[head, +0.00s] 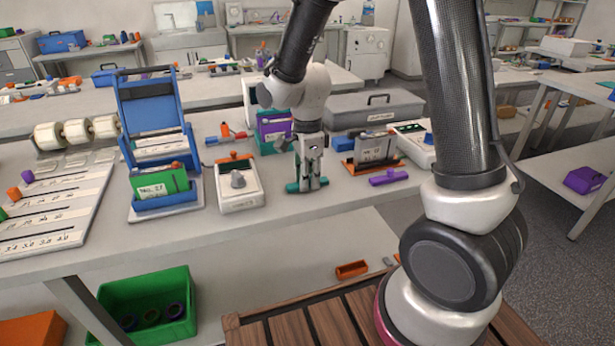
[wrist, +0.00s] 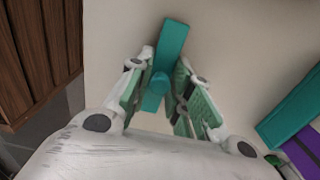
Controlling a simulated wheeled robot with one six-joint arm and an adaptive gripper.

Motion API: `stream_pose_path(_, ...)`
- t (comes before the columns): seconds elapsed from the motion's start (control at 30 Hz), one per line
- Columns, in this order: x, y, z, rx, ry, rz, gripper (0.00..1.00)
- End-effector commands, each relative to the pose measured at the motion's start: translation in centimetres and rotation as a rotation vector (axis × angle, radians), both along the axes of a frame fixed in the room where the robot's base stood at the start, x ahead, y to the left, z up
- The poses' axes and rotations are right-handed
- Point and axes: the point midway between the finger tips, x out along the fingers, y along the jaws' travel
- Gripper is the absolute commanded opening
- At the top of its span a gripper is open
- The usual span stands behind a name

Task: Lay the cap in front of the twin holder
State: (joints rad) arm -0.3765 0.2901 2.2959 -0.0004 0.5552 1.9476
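The teal cap (head: 307,186) is a flat bar with a small knob. In the head view it is at the front part of the bench, directly under my gripper (head: 311,176). In the wrist view the cap (wrist: 173,42) runs between the two fingers of my gripper (wrist: 161,75). The fingers stand on either side of the knob, with narrow gaps showing, so they look open. I cannot tell whether the cap's underside touches the bench. A teal and purple holder (head: 274,128), possibly the twin holder, stands behind my gripper, partly hidden by it. Its teal edge shows in the wrist view (wrist: 290,106).
A white box with an orange clip (head: 238,187) and a blue stand (head: 160,130) are to the left. An orange holder with a grey block (head: 374,150) and a purple bar (head: 388,177) are to the right. A grey case (head: 375,110) stands behind.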

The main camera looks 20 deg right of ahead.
Motion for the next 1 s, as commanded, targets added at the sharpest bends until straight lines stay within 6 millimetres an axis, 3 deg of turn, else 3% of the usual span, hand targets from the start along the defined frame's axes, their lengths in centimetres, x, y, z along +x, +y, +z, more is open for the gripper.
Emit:
stream_pose_path(0.03,0.0,0.0,0.0,0.000,0.000,0.000,0.31)
stream_pose_path(0.1,0.0,0.0,0.0,0.000,0.000,0.000,0.42)
stream_pose_path(0.47,0.0,0.0,0.5,0.001,-0.001,0.000,0.42)
stream_pose_path(0.57,0.1,0.0,1.7,0.002,-0.004,0.000,0.42)
stream_pose_path(1.0,0.1,0.0,10.8,0.001,-0.003,0.000,0.42)
